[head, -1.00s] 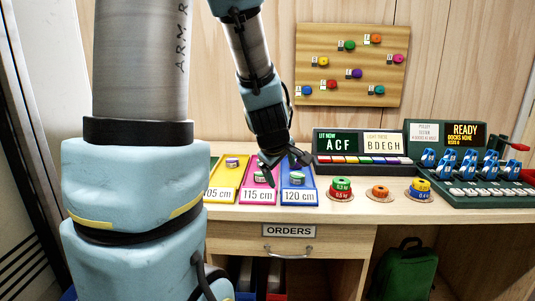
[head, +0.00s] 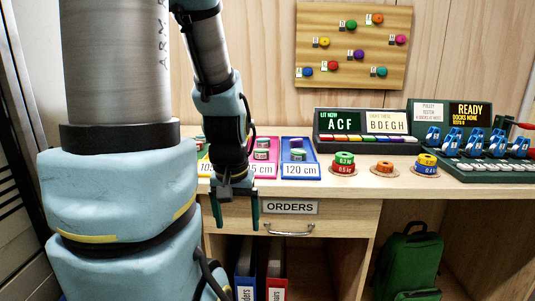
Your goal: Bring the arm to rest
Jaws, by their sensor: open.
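My gripper (head: 236,218) hangs below my arm with its fingers pointing down. It is open, and nothing shows between its fingers. It is in front of the desk's front edge, before the drawer marked ORDERS (head: 290,207). My arm hides part of the yellow and pink trays. The blue 120 cm tray (head: 301,170), to the gripper's upper right, holds a small stack of a green and a purple piece.
The desk (head: 340,192) carries the pink tray (head: 266,169), weight stacks (head: 344,163), a lit display box (head: 367,143) and a dock (head: 484,165) with blue devices. A green backpack (head: 410,260) and binders (head: 276,275) stand below.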

